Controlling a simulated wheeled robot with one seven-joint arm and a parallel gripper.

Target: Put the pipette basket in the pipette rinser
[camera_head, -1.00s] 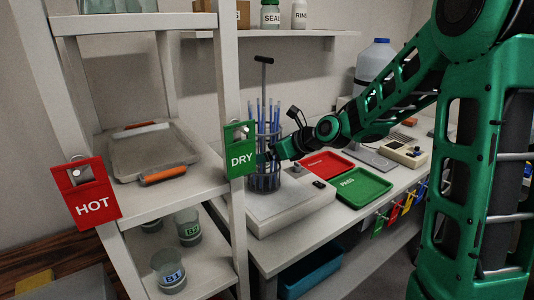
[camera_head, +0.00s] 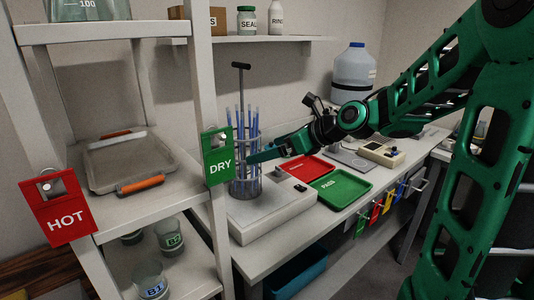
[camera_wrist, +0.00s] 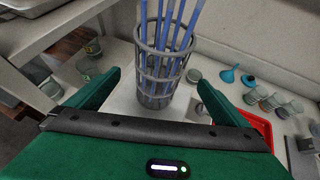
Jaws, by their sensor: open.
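The pipette basket (camera_head: 246,187) is a grey wire cylinder with a tall T-handle, holding several blue pipettes. It stands upright on a white block on the bench. My gripper (camera_head: 256,158) is at its right side in the head view, fingers toward it. In the wrist view the gripper (camera_wrist: 159,79) is open, with one green finger on each side of the basket (camera_wrist: 158,72) in the picture. I cannot tell whether the fingers touch it. I cannot make out anything that is surely the pipette rinser.
A shelf rack with a tray (camera_head: 145,165), a red HOT tag (camera_head: 60,208) and a green DRY tag (camera_head: 217,155) stands close at the left. A red tray (camera_head: 306,168) and a green tray (camera_head: 340,187) lie right of the basket. A blue-capped jug (camera_head: 354,70) stands behind.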

